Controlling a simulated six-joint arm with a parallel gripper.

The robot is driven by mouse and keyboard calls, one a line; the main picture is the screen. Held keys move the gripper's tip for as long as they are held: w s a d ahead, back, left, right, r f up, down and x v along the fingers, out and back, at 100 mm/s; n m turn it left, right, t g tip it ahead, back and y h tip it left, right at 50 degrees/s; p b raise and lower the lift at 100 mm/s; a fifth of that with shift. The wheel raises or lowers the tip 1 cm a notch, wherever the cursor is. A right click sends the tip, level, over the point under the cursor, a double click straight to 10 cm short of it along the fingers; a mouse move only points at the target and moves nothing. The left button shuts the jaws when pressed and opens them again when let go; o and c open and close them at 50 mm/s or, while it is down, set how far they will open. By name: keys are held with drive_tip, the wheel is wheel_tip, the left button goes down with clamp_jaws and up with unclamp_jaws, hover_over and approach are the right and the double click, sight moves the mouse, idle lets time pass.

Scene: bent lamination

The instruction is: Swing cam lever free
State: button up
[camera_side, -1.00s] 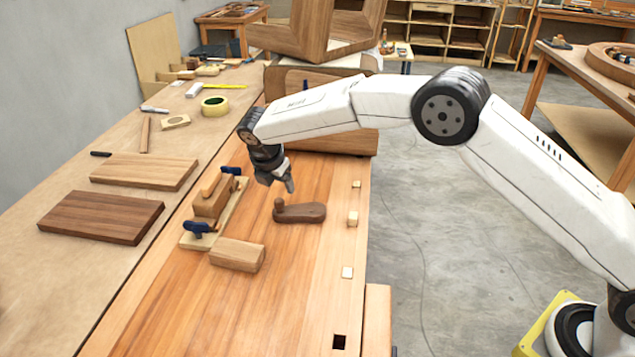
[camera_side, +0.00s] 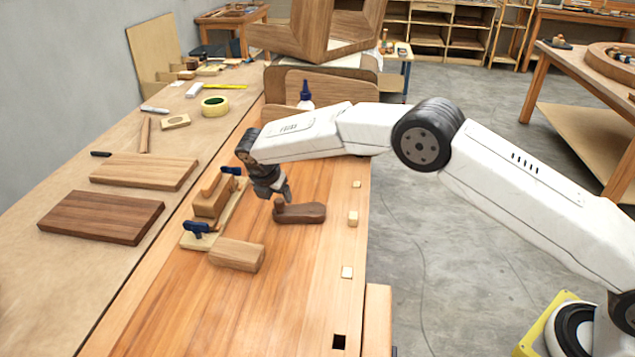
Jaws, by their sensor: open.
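A dark brown wooden piece with a rounded knob at its left end (camera_side: 303,213) lies on the bench; it may be the cam lever, but I cannot tell for certain. My gripper (camera_side: 281,197) is open, pointing down just above and beside the knob end. I cannot tell whether it touches. Left of it, a light wooden form (camera_side: 214,197) stands on a pale base board (camera_side: 232,207).
A wooden block (camera_side: 237,254) lies in front of the form. Small pale pegs (camera_side: 353,218) line the bench's right edge. A blue-capped bottle (camera_side: 306,95) stands behind my arm. Two boards (camera_side: 101,217) lie at left. The near bench top (camera_side: 250,315) is clear.

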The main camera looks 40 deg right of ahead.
sight(279, 200)
drive_tip(key=shift+x, duration=1.7)
clamp_jaws()
